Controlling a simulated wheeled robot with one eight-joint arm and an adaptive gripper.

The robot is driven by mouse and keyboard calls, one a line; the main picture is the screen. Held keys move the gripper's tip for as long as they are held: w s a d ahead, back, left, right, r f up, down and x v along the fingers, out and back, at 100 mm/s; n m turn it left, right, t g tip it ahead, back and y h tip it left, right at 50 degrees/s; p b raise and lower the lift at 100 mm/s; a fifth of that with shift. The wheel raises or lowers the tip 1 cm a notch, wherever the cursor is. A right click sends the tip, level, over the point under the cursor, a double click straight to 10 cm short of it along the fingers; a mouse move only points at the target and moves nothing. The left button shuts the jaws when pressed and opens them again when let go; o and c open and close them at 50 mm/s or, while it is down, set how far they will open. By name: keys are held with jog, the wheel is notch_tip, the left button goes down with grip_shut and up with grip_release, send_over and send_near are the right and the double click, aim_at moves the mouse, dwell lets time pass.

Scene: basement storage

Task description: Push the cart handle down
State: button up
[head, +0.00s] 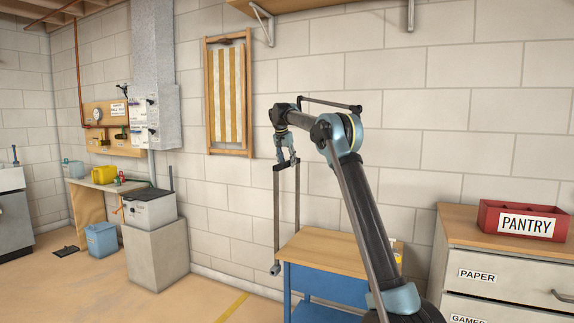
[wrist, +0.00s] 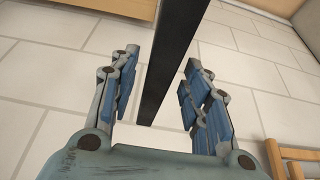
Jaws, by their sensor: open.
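The cart (head: 330,252) has a wooden top and a blue frame and stands low in front of the block wall. Its handle (head: 276,220) is a tall, thin dark frame standing upright at the cart's left end, with a round joint at the foot. My gripper (head: 286,161) points down at the handle's top end. In the wrist view the handle's dark bar (wrist: 173,60) runs between the two spread fingers of my gripper (wrist: 161,56). Gaps show on both sides of the bar. Whether the palm touches the bar cannot be told.
A drawer cabinet (head: 500,262) with a red PANTRY box (head: 524,221) stands at the right. A folded striped deck chair (head: 229,97) hangs on the wall behind my gripper. A grey pedestal (head: 156,255) stands at the left. Floor left of the cart is open.

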jog(key=shift+f, duration=0.15)
jog(key=shift+c, duration=0.3)
grip_shut()
jog(key=shift+f, duration=0.1)
notch_tip(320, 180, down, 21)
jog(key=shift+f, duration=0.15)
jog(key=shift+o, duration=0.3)
grip_release()
jog(key=shift+f, duration=0.15)
